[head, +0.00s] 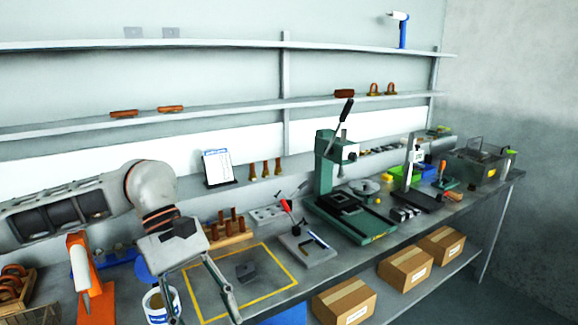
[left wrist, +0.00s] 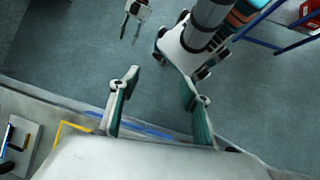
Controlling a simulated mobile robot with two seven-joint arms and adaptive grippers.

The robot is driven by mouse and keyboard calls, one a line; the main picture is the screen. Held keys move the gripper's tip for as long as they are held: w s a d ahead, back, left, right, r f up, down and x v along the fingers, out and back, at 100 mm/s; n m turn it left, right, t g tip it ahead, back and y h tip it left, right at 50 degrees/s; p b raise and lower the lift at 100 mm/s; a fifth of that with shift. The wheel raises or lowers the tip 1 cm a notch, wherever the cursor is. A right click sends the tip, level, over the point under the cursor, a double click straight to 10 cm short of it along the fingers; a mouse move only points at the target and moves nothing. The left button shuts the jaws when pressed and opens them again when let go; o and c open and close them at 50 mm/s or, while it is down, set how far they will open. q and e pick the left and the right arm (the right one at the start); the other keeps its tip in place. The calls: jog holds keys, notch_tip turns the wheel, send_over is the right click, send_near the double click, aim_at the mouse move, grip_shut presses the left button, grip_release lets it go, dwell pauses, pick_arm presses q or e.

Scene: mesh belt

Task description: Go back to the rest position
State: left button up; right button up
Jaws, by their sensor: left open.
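My left gripper (head: 207,318) is open and empty in the head view, at the front of the bench near the yellow-outlined area (head: 284,262). Its fingers are spread wide and point down, with nothing between them. In the left wrist view its two fingers (left wrist: 159,82) stand apart over grey floor. A small pale part with dark prongs (left wrist: 136,12) at the top of that view may be my right gripper, but it is too small to read. The right arm does not show in the head view.
A green arbor press (head: 326,165) stands mid-bench. A wooden peg rack (head: 227,229), an orange stand (head: 88,280) and a white-blue cup (head: 156,306) are close to my left arm. Cardboard boxes (head: 405,267) sit on the lower shelf. The floor (left wrist: 80,55) in front is mostly clear.

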pick_arm(q)
jog(key=s+d+f+n+g+h, duration=0.1)
jog(key=s+d+n+g+h, duration=0.25)
jog(key=d, duration=0.75)
jog(key=w+d+r+n+t+h, duration=0.1)
jog(key=d+r+n+t+h, duration=0.2)
jog(key=n+h, duration=0.35)
jog(key=w+d+r+n+t+h, duration=0.1)
jog(key=d+r+n+t+h, duration=0.15)
jog(key=d+n+h, duration=0.35)
jog(key=w+a+f+n+t+y, duration=0.4)
jog(key=a+f+n+t+y, duration=0.45)
jog(key=n, duration=0.75)
jog(key=w+a+f+n+t+y, duration=0.3)
jog(key=w+a+f+n+t, duration=0.25)
jog(key=f+n+t, duration=0.9)
jog(key=s+a+f+n+g+y, duration=0.4)
jog(key=s+a+f+n, duration=0.3)
jog(key=f, duration=0.4)
jog(key=s+a+f+n+g+y, duration=0.3)
jog(key=s+a+f+n+g, duration=0.2)
jog(key=s+f, duration=0.5)
jog(key=shift+a+f+n+g+y, duration=0.3)
jog(key=shift+a+f+n+y, duration=0.1)
jog(key=shift+a+n, duration=0.8)
